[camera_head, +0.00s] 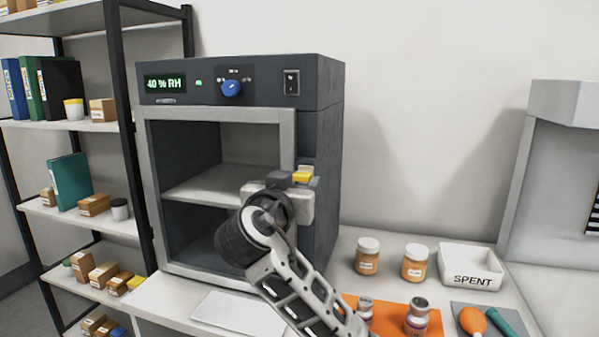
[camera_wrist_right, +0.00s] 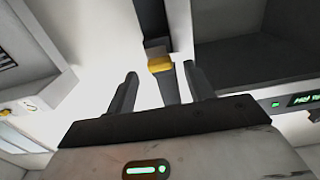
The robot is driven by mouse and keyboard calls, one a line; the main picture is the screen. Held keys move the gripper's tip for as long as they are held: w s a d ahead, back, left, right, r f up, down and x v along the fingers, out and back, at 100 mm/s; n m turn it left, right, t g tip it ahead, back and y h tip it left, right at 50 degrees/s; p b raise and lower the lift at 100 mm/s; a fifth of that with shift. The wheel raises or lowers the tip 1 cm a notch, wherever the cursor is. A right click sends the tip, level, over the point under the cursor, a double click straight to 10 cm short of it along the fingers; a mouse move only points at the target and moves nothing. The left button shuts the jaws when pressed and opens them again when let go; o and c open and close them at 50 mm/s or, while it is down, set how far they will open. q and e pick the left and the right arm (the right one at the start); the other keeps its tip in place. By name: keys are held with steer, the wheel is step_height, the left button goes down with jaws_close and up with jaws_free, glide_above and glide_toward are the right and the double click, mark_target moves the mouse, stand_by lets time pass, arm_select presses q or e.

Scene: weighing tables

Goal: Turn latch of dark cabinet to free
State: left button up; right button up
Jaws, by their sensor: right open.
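The dark cabinet (camera_head: 322,140) stands on the bench, with a lit "40 % RH" display and a pale-framed door on its front. Its latch shows as a yellow piece (camera_head: 303,176) at the right edge of the door frame, partly hidden by my gripper. In the right wrist view the yellow latch piece (camera_wrist_right: 160,64) lies between the two dark fingers, with gaps on both sides. My right gripper (camera_wrist_right: 160,86) is open around the latch; I cannot tell whether it touches. In the head view my right gripper (camera_head: 290,182) covers the door's right edge. My left gripper is not in view.
Two orange-labelled jars (camera_head: 367,256) and a white "SPENT" tray (camera_head: 470,266) stand right of the cabinet. An orange mat (camera_head: 385,316) with small bottles lies in front. A shelf rack (camera_head: 130,130) stands close on the left. A white sheet (camera_head: 238,315) lies before the cabinet.

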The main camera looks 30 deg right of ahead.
mark_target(302, 177)
steer(key=shift+x, duration=1.15)
steer(key=shift+w+d, duration=0.2)
steer(key=shift+w, duration=0.05)
steer(key=shift+c, duration=0.3)
steer(key=c, duration=0.9)
